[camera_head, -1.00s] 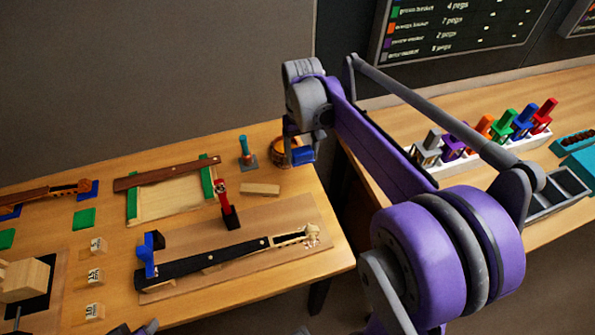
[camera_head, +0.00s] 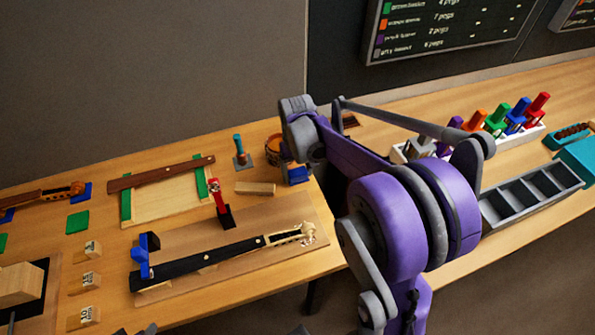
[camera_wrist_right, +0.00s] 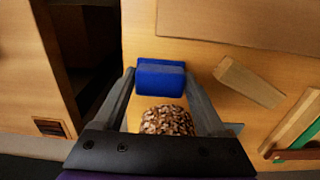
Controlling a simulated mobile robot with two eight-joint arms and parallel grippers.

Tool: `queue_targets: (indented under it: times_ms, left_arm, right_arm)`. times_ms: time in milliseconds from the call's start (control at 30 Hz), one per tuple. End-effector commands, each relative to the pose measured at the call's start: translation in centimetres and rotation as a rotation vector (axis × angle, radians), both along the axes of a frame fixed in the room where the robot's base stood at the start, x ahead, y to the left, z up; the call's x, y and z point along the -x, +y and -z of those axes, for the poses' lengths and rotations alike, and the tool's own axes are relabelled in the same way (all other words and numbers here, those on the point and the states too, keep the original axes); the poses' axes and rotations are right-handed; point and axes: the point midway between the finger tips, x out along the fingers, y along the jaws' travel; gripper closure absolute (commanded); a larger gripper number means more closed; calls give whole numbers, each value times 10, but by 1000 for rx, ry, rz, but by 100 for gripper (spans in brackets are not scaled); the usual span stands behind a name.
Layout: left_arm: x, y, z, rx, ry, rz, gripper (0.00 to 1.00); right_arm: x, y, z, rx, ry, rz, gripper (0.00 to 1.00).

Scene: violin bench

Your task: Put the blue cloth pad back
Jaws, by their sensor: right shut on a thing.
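The blue cloth pad (camera_head: 298,175) is held in my right gripper (camera_head: 296,166), over the far right corner of the left bench in the head view. In the right wrist view the blue pad (camera_wrist_right: 161,78) sits between the fingertips of my right gripper (camera_wrist_right: 160,72), which is shut on it. I cannot tell whether its underside touches the bench. My left gripper does not show clearly in any view.
A round container of brown bits (camera_wrist_right: 167,120) stands close beside the pad; its rim shows in the head view (camera_head: 272,148). A pale wood block (camera_head: 255,188) and a teal-handled tool (camera_head: 239,148) are near. A violin neck lies on a board (camera_head: 290,262).

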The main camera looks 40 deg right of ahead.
Motion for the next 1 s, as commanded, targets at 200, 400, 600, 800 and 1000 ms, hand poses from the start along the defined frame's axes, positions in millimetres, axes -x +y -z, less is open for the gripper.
queue_targets:
  times_ms: [200, 400, 600, 800, 1000]
  left_arm:
    - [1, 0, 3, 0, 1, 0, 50]
    - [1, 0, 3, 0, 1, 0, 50]
    - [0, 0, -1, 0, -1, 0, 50]
    - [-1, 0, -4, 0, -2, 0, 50]
    - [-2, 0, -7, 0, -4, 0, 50]
  right_arm:
    - [0, 0, 3, 0, 0, 0, 7]
    - [0, 0, 3, 0, 0, 0, 0]
    - [0, 0, -7, 0, -1, 0, 0]
    - [0, 0, -45, 0, -1, 0, 0]
    - [-1, 0, -88, 0, 0, 0, 0]
